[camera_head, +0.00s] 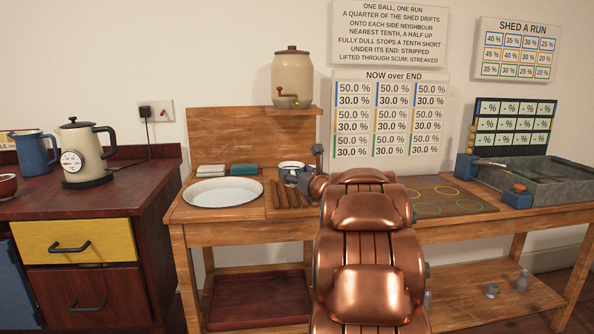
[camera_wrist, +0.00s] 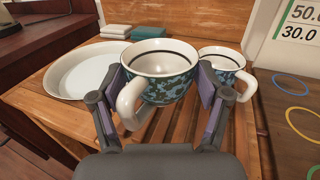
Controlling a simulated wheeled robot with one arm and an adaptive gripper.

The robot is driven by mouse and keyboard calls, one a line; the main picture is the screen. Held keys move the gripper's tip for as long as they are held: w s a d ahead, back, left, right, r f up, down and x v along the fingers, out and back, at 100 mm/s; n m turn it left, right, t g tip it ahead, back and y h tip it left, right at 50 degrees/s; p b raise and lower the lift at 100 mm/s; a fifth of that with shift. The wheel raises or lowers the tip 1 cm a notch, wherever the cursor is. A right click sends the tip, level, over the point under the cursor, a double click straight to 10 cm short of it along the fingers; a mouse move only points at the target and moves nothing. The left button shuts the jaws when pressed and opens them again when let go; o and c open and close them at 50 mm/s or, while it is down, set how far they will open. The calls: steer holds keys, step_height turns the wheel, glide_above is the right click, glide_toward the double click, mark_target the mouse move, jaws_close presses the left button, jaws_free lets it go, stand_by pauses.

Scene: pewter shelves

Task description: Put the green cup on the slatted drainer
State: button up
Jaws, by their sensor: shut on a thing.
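In the wrist view my gripper (camera_wrist: 163,82) is shut on a cup (camera_wrist: 168,90) with a white rim and handle and a mottled blue-green pattern. The cup is upright and empty, its handle toward me. A similar patterned cup (camera_wrist: 226,76) stands just behind it to the right, handle to the right. The slatted drainer (camera_wrist: 185,125) lies under the held cup; whether the cup touches the slats I cannot tell. In the head view the drainer (camera_head: 283,195) shows beside my copper arm, which hides most of my gripper. A cup (camera_head: 291,166) shows behind the slats.
A white basin (camera_head: 223,192) sits left of the drainer, with folded cloths (camera_head: 243,169) behind it. A stoneware crock (camera_head: 291,78) stands on a small shelf above. The ringed mat (camera_head: 440,198) lies to the right, then a grey trough (camera_head: 545,183).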

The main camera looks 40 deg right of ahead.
steer(key=shift+f+b, duration=1.75)
steer(key=shift+f, duration=0.3)
steer(key=o, duration=1.2)
steer(key=shift+o, duration=0.2)
steer(key=shift+s, duration=0.1)
steer(key=v, duration=1.2)
steer(key=shift+r, duration=0.1)
